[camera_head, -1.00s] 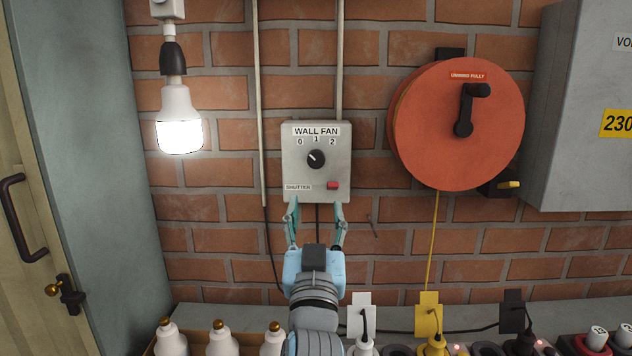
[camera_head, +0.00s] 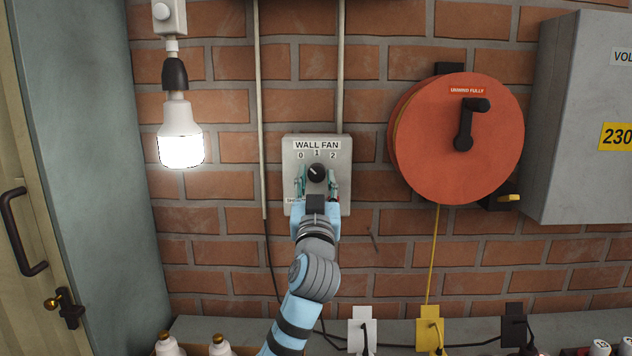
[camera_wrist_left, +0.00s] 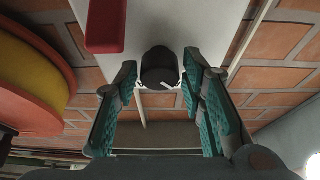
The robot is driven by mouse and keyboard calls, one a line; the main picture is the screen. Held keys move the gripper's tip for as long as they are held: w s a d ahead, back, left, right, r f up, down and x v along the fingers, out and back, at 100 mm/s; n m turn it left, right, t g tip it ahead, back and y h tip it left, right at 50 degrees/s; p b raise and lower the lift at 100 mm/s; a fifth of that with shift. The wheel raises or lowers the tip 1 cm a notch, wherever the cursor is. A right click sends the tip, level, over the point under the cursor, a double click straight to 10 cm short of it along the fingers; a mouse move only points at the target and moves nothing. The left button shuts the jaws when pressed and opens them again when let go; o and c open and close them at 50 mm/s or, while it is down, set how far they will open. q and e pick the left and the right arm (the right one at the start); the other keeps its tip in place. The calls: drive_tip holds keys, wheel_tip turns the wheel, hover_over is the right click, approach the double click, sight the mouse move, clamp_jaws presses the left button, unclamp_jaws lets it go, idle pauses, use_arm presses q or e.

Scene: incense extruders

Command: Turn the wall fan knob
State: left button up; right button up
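The wall fan box (camera_head: 343,152) is a grey box on the brick wall, marked 0, 1 and 2. Its black knob (camera_head: 317,171) has a white mark slanting up and left, towards 0. My left gripper (camera_head: 317,178) is open in front of the box, with one fingertip on each side of the knob. In the left wrist view the knob (camera_wrist_left: 160,66) shows between the spread teal fingertips (camera_wrist_left: 159,78), with gaps on both sides. The red shutter button (camera_wrist_left: 105,25) shows there too; the finger mostly hides it in the head view. My right gripper is not in view.
An orange cable reel (camera_head: 425,145) with a black crank hangs to the right of the box. A lit bulb (camera_head: 181,142) hangs to the left. A grey cabinet (camera_head: 582,120) is at far right. Pipes and a black cable run by the box. Bottles (camera_head: 168,346) stand below.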

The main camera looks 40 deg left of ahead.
use_arm(q)
drive_tip(key=c, duration=0.6)
drive_tip(key=shift+r+m+t+h+p, duration=0.1)
drive_tip(key=shift+m+t+h+p, duration=0.3)
drive_tip(key=shift+m+p, duration=0.6)
drive_tip(key=m+h+p, duration=0.2)
drive_tip(key=m+p, duration=0.3)
drive_tip(key=p, duration=0.1)
drive_tip(key=m+h+p, duration=0.3)
drive_tip(key=m+p, duration=0.3)
drive_tip(key=p, duration=0.1)
drive_tip(key=a+r+m+h+p, duration=0.1)
drive_tip(key=m+h+p, duration=0.1)
drive_tip(key=m+p, duration=0.3)
drive_tip(key=shift+s+m+h+p, duration=0.3)
drive_tip(key=shift+s+m+p, duration=0.1)
drive_tip(key=shift+p, duration=0.3)
drive_tip(key=shift+d+m+g+p, duration=0.1)
drive_tip(key=shift+m+g+p, duration=0.3)
drive_tip(key=shift+m, duration=0.4)
drive_tip(key=shift+m+g+h, duration=0.3)
drive_tip(key=shift+m, duration=0.6)
drive_tip(key=shift+f, duration=0.1)
